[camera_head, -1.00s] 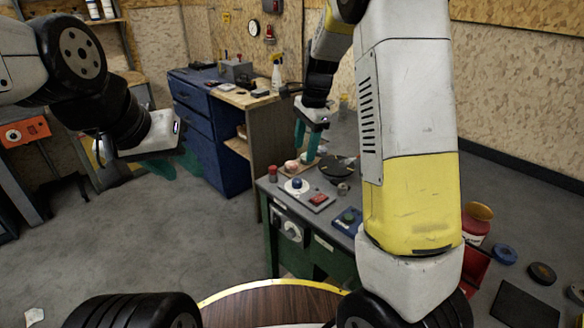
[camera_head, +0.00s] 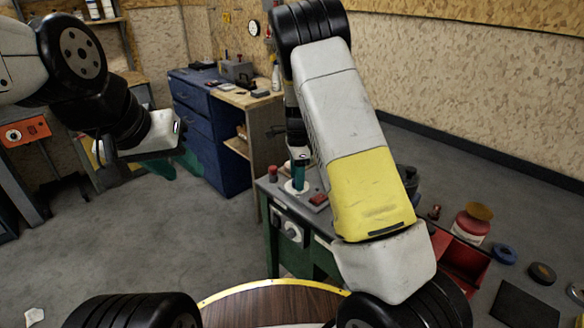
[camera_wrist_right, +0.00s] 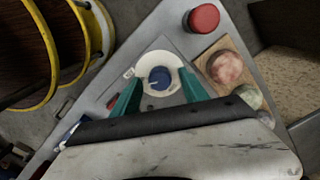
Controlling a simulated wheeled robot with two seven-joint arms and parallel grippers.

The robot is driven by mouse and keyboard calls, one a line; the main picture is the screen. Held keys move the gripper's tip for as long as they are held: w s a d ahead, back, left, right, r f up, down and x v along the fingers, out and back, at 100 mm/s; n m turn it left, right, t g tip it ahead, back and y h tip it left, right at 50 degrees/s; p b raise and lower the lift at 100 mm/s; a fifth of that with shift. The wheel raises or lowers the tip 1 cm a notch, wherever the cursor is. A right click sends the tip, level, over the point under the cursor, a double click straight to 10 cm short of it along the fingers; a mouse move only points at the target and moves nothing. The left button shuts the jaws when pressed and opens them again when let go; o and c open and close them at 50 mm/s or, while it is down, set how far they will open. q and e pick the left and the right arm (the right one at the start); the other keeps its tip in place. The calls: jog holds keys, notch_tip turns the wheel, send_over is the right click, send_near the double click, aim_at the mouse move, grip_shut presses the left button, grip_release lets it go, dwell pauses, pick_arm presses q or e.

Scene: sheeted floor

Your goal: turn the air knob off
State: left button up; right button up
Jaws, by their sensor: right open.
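A round blue knob with a light pointer mark (camera_wrist_right: 160,78) sits on a white disc (camera_wrist_right: 172,60) on the grey bench panel; I take it for the air knob. My right gripper (camera_wrist_right: 158,80) is open, with its teal fingers on either side of the knob in the right wrist view. I cannot tell whether they touch it. In the head view, my right gripper (camera_head: 299,176) points down over the white disc (camera_head: 289,188), hiding the blue knob. My left gripper (camera_head: 172,165) hangs far left, away from the bench, its jaw opening unclear.
A red button (camera_wrist_right: 203,18) stands beside the knob, and a wooden block with round pieces (camera_wrist_right: 225,67) lies to its right. A red jar (camera_head: 470,225) and red bin (camera_head: 462,262) are at right.

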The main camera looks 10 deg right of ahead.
jog(key=shift+f, duration=0.1)
grip_shut()
